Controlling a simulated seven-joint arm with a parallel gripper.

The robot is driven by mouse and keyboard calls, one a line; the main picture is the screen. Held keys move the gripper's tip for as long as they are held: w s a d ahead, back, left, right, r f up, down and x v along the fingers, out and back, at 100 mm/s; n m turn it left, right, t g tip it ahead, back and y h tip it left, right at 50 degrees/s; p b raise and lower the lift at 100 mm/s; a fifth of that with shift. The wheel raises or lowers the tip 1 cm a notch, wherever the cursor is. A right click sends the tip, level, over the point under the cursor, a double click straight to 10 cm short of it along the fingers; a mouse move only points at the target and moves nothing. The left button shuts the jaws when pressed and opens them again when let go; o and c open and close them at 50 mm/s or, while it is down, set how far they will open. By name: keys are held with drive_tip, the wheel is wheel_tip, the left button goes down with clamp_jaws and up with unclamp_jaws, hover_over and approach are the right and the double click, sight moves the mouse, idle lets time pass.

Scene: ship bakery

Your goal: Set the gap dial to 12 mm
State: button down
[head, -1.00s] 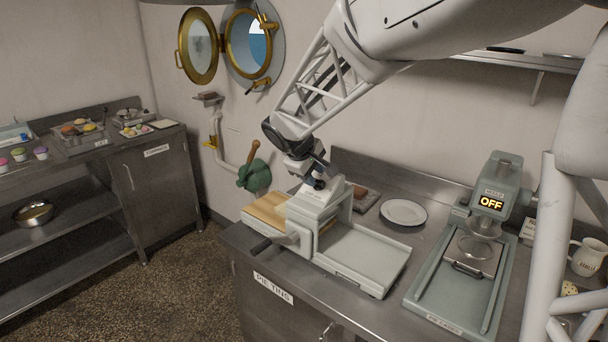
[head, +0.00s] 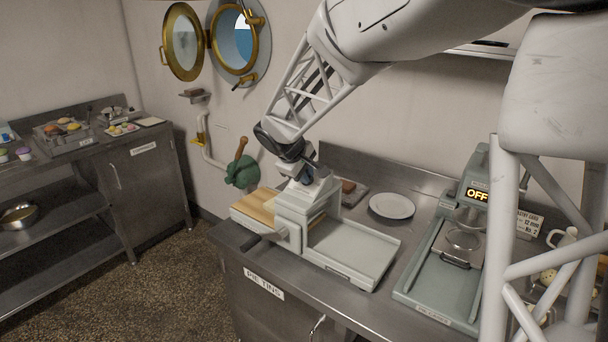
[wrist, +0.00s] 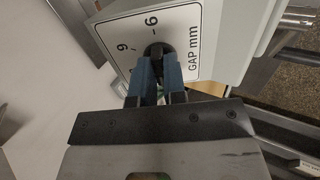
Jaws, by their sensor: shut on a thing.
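The dough sheeter (head: 345,248) stands on the steel counter, a pale grey machine with rollers, a side crank and a flat tray. The gap dial plate (wrist: 207,45) shows in the wrist view, white with the letters "GAP mm" and a few scale marks. The dark dial knob (wrist: 158,48) sits at its middle. My gripper (wrist: 157,72) is shut on the knob with its blue fingers on either side. In the head view, my gripper (head: 308,180) is at the top of the sheeter. The knob's pointer and the 12 mark cannot be made out.
A wooden board (head: 255,206) lies at the sheeter's left and the crank (head: 262,243) juts toward the front. A white plate (head: 392,206) lies behind the tray. A grey-green machine reading OFF (head: 470,225) stands to the right.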

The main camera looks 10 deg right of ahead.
drive_tip(key=shift+m, duration=0.4)
drive_tip(key=m, duration=1)
drive_tip(key=shift+m, duration=0.4)
idle(0.4)
drive_tip(key=c, duration=1.2)
unclamp_jaws()
drive_tip(key=shift+r, duration=0.1)
drive_tip(key=shift+v, duration=3.85)
drive_tip(key=shift+s, duration=0.15)
